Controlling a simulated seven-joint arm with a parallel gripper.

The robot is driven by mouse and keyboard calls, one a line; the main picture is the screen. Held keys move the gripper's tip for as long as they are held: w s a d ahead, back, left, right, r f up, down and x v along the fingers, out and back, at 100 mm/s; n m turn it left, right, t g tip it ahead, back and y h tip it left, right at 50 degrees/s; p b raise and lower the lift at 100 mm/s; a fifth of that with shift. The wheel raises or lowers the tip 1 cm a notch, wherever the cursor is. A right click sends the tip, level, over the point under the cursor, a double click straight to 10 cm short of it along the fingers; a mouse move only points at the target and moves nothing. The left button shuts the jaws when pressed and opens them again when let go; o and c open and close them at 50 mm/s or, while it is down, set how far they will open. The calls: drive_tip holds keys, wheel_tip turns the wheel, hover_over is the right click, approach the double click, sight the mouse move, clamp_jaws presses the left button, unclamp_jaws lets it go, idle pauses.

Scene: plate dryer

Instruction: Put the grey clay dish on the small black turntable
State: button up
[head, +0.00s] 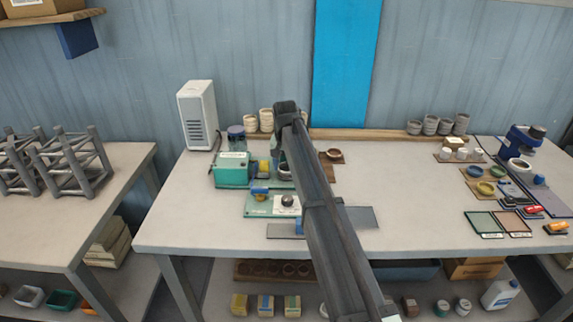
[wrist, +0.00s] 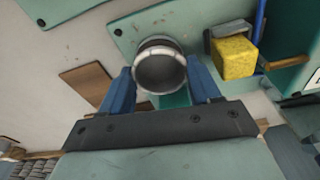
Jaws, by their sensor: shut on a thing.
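A small round grey dish (wrist: 160,71) with a paler rim sits between the two blue fingers of my gripper (wrist: 161,66) in the wrist view. The fingers are shut on its sides. A dark round edge shows just beyond the dish's rim; I cannot tell whether it is the turntable or part of the dish. In the head view the pale dish (head: 285,170) shows partly beside my arm, near the yellow sponge, and my arm hides much of this spot. I cannot clearly make out the small black turntable in either view.
A green box (head: 232,170) and a yellow sponge (wrist: 233,57) stand close beside the dish. A brown board (wrist: 88,84) is on the other side. Pots line the back. The table's left front is clear.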

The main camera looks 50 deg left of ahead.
drive_tip(key=o, duration=1.1)
drive_tip(key=shift+c, duration=0.2)
wheel_tip(320, 180, up, 12)
drive_tip(key=s, duration=0.1)
drive_tip(key=shift+d, duration=0.45)
drive_tip(key=shift+s, duration=0.1)
